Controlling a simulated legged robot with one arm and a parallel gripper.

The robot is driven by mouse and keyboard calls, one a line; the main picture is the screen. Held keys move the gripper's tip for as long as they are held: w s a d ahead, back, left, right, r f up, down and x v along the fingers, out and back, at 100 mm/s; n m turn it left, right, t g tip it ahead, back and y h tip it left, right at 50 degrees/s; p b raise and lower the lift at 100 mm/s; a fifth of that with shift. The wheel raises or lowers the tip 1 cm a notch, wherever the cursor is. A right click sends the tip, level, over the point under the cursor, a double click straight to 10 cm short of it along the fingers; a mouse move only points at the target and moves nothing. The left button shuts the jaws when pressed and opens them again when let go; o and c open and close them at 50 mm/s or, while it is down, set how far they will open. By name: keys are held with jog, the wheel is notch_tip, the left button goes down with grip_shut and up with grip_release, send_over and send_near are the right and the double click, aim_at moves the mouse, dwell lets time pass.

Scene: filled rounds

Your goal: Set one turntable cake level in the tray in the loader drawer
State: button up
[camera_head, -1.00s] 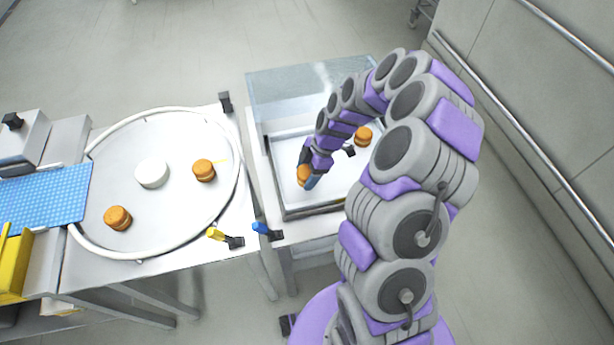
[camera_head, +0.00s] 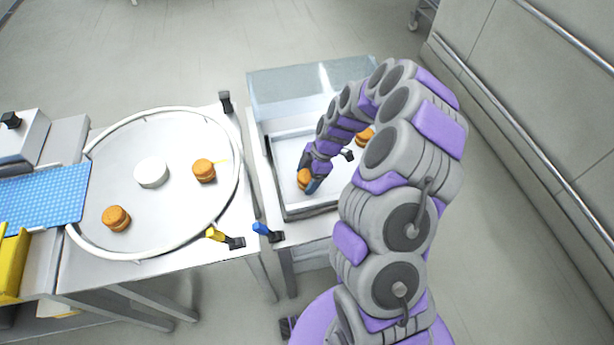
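My gripper (camera_head: 310,178) is over the left front part of the tray (camera_head: 288,213) in the loader drawer. It has an orange-brown filled cake (camera_head: 303,179) between its fingers, partly covered by them. The cake looks roughly level, low in the tray; I cannot tell if it touches the tray floor. Another cake (camera_head: 365,136) is at the far right side of the tray, partly hidden by my arm. On the round turntable (camera_head: 150,215) sit two more cakes, one at the right (camera_head: 204,171) and one at the front left (camera_head: 117,218).
A white hub (camera_head: 151,173) stands mid-turntable inside a raised rim. A clear panel (camera_head: 290,92) stands behind the tray. A yellow-handled clamp (camera_head: 216,235) and a blue-handled one (camera_head: 261,229) sit at the front edges. A blue belt (camera_head: 45,195) lies left.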

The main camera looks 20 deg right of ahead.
jog(key=shift+o, duration=1.3)
jog(key=shift+d, duration=0.1)
jog(key=shift+r, duration=0.1)
jog(key=p+v, duration=0.2)
jog(key=v, duration=1)
jog(key=s+a+r+m, duration=0.3)
jog(key=s+a+r, duration=0.3)
jog(key=r, duration=0.3)
jog(key=s+r+m+h, duration=0.2)
jog(key=s+m, duration=0.6)
jog(key=s, duration=0.6)
jog(key=s+d+r+m+g+h, duration=0.1)
jog(key=s+r+m, duration=0.4)
jog(key=s, duration=0.9)
jog(key=m+h, duration=0.1)
jog(key=m, duration=0.1)
jog(key=shift+s+d+r+m, duration=0.2)
jog(key=shift+s+r+m, duration=0.1)
jog(key=shift+s+m, duration=0.1)
jog(key=shift+w, duration=0.1)
